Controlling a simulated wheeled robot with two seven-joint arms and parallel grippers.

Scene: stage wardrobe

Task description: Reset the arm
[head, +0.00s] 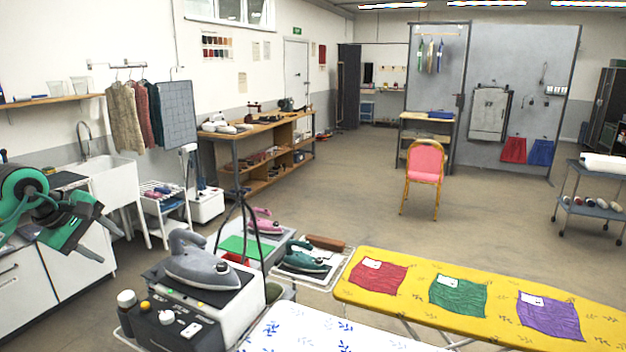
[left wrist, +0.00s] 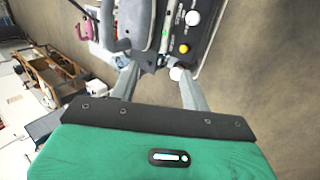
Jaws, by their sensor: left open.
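My left gripper (head: 108,217) is at the left of the head view, at the end of my green and black arm. It hangs in the air in front of the white sink and cabinet, left of the ironing station. In the left wrist view its two grey fingers (left wrist: 160,70) are spread apart, with nothing seen held between them. The grey iron (left wrist: 135,22) and the dark control panel (left wrist: 195,30) show beyond the fingertips. My right gripper is in neither view.
The grey iron (head: 200,262) rests on the ironing station (head: 180,335). A yellow ironing board (head: 410,272) with red, green and purple cloths stands at right. A sink (head: 108,178) and white cabinet (head: 30,287) are at left. Open floor (head: 350,200) lies beyond.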

